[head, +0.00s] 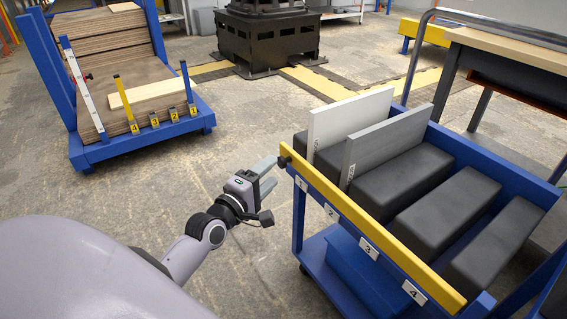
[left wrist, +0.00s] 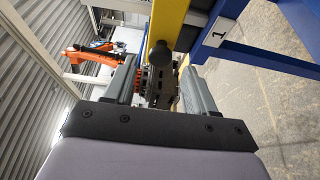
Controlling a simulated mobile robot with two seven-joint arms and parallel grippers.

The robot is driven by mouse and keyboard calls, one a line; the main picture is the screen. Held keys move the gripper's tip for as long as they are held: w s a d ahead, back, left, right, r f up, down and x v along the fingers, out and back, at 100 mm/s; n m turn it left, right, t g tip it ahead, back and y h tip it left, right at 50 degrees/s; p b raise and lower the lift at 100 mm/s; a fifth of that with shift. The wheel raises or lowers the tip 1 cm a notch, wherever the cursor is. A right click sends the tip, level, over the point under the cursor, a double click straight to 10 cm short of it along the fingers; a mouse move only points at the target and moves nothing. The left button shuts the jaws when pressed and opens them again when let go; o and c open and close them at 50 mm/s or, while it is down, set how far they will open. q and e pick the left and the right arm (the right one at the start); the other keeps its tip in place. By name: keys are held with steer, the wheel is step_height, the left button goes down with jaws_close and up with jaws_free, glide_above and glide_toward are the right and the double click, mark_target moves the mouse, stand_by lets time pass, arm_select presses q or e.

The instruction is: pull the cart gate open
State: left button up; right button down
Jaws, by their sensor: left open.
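The cart gate is a yellow bar (head: 365,222) running across the numbered front of a blue cart (head: 297,215), and it lies closed along that side. Its round black knob (head: 284,161) is at the bar's far left end. My left gripper (head: 275,174) is open just left of the knob, its fingers pointing toward it. In the left wrist view, the knob (left wrist: 160,53) shows near the open fingertips of my left gripper (left wrist: 158,78), roughly midway between them, with the yellow bar (left wrist: 169,22) beyond. Neither finger visibly presses on it. My right gripper is out of view.
A white board (head: 348,120) and a grey board (head: 388,142) stand upright in the cart between black blocks (head: 455,207). A second blue cart (head: 140,145) with stacked boards stands at the back left. The floor between the carts is clear. A table (head: 510,52) stands right.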

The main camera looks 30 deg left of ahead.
mark_target(280, 164)
arm_select(q)
steer(key=shift+w+b, duration=0.7)
steer(key=shift+w, duration=2.15)
jaws_close()
